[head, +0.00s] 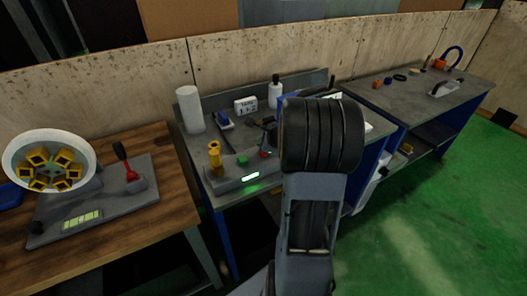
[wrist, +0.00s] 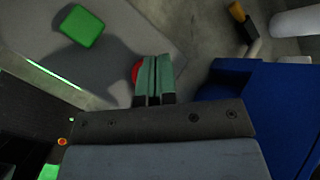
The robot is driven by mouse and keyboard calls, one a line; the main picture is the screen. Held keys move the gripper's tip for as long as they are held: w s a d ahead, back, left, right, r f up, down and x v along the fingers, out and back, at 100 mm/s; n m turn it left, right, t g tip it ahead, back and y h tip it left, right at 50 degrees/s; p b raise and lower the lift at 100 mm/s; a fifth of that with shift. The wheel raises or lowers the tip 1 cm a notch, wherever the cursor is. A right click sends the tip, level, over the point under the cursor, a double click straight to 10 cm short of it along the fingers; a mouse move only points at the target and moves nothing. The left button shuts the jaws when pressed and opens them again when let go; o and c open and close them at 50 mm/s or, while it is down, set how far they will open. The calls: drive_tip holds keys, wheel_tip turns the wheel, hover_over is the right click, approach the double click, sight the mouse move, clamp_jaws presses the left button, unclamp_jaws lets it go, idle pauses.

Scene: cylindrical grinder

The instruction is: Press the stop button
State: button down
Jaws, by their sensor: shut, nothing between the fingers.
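The red button (wrist: 135,71) shows only as a sliver beside my gripper's fingers in the wrist view; the fingers hide the rest. In the head view the red button (head: 264,154) sits on the grey control box (head: 225,183), right of the green button (head: 242,160). The green button (wrist: 82,26) lies to the upper left in the wrist view. My gripper (wrist: 153,62) is shut and empty, its two teal fingers side by side over the red button. I cannot tell whether they touch it. My arm hides much of the gripper in the head view.
A yellow part (head: 214,154) stands on the box's left end. A white cylinder (head: 189,109) and a bottle (head: 275,92) stand behind on the bench. A blue object (wrist: 265,115) lies close right of the fingers. A wooden table (head: 170,185) is at left.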

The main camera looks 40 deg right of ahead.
drive_tip(key=shift+f, duration=0.2)
idle(0.6)
drive_tip(key=shift+f+b, duration=0.25)
drive_tip(key=shift+b, duration=0.25)
drive_tip(key=shift+f+b, duration=0.55)
drive_tip(key=shift+b, duration=0.05)
idle(0.6)
drive_tip(key=shift+r, duration=0.15)
drive_tip(key=shift+r+p, duration=0.85)
drive_tip(key=shift+r, duration=0.05)
drive_tip(key=shift+r, duration=0.1)
wheel_tip(320, 180, up, 5)
drive_tip(key=p, duration=0.4)
idle(1.0)
